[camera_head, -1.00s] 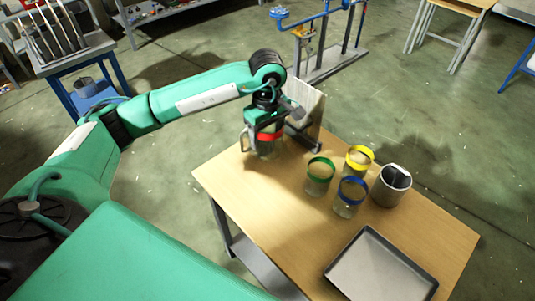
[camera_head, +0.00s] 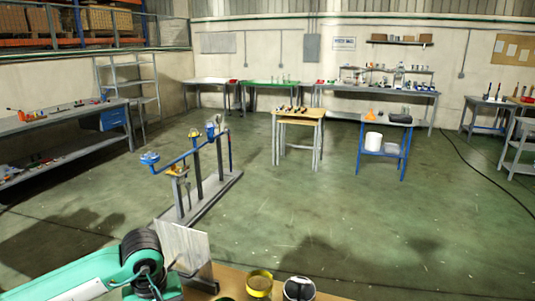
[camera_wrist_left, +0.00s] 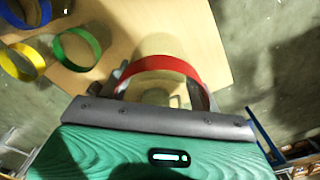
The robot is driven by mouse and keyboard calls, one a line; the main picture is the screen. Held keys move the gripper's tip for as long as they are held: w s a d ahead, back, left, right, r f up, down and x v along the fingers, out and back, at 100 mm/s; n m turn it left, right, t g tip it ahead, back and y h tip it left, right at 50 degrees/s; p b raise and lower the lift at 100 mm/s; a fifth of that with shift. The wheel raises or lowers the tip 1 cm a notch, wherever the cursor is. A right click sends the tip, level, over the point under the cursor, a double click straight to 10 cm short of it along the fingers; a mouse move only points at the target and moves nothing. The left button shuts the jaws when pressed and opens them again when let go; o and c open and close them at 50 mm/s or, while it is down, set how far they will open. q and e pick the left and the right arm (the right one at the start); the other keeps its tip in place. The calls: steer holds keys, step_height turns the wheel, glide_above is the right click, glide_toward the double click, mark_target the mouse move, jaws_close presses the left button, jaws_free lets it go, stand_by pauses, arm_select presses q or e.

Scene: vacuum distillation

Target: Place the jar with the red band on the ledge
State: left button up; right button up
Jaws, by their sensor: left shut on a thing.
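The jar with the red band (camera_wrist_left: 163,68) is in my left gripper (camera_wrist_left: 163,88), seen from above in the left wrist view. The fingers lie on either side of it, below the red ring. The wooden table top (camera_wrist_left: 195,35) shows behind the jar; I cannot tell the gap between them. In the head view my left arm shows at the bottom left, but its gripper and the jar are below the frame. A narrow wall ledge (camera_head: 400,43) with several small boxes is high on the far back wall. My right gripper is in neither view.
A pale upright panel (camera_head: 185,248) stands beside my arm. Open floor (camera_head: 300,210) lies beyond, with a blue-topped stand (camera_head: 197,175).

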arm_select(q)
steer(key=s+d+f+m, duration=0.2)
steer(key=s+f+m, duration=0.1)
steer(key=s+m, duration=0.1)
steer(key=shift+s+f+m, duration=0.25)
steer(key=shift+f+m, duration=0.05)
steer(key=shift+m, duration=0.6)
steer(key=shift+s+d+f, duration=0.1)
steer(key=shift+d, duration=0.05)
